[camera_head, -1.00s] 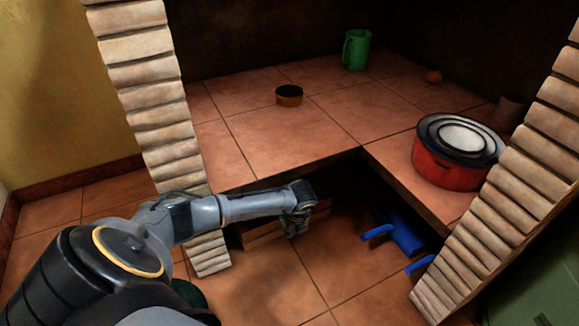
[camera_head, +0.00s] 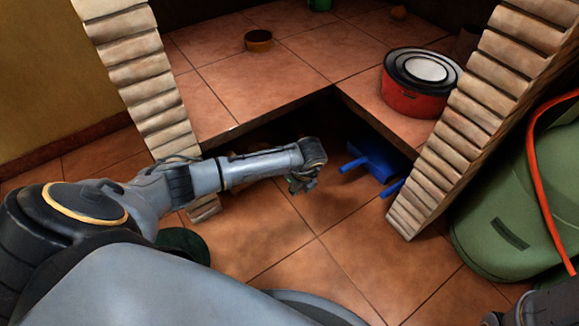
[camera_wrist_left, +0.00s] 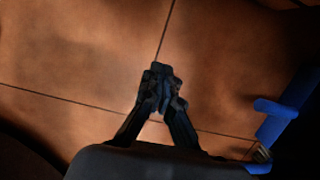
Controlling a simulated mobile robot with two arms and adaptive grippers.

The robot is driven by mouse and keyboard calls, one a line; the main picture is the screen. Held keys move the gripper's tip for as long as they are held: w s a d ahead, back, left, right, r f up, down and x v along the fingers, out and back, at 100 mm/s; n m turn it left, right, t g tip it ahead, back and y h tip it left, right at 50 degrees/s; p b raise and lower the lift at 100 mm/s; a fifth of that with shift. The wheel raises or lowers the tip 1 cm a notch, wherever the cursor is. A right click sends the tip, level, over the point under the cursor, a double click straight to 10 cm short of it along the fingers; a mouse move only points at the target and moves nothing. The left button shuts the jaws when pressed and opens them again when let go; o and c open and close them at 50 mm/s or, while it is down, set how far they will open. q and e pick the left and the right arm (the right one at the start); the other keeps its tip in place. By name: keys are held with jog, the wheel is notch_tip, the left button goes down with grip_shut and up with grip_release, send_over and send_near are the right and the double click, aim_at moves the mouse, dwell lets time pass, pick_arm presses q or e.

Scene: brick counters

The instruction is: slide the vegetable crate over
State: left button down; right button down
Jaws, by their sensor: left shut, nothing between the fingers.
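My left gripper (camera_head: 301,186) is shut and empty, low over the floor in front of the opening under the counter. In the left wrist view its fingertips (camera_wrist_left: 161,75) meet above bare floor tiles. The wooden vegetable crate is almost wholly hidden in the head view now, behind my left forearm and in the dark under the counter; its contents cannot be made out. It does not show in the left wrist view. My right gripper is not in view.
A blue object (camera_head: 372,160) lies under the counter on the right; it also shows in the left wrist view (camera_wrist_left: 286,105). Brick pillars (camera_head: 140,75) flank the opening. A red pot (camera_head: 415,100) stands on the counter (camera_head: 230,85). A green container (camera_head: 515,215) is at right.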

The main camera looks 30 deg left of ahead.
pick_arm(q)
jog(key=w+p+v, duration=0.1)
jog(key=p+v, duration=0.2)
jog(key=v, duration=0.3)
jog(key=s+d+r+m+h, duration=0.1)
jog(key=s+d+h, duration=0.1)
jog(key=d, duration=0.4)
jog(key=s+d+r+m+g+h+p, duration=0.1)
jog(key=s+d+m+h, duration=0.1)
jog(key=s+d, duration=0.3)
jog(key=shift+d+r+h+p, duration=0.25)
jog(key=shift+d+h, duration=0.45)
jog(key=shift+d, duration=0.45)
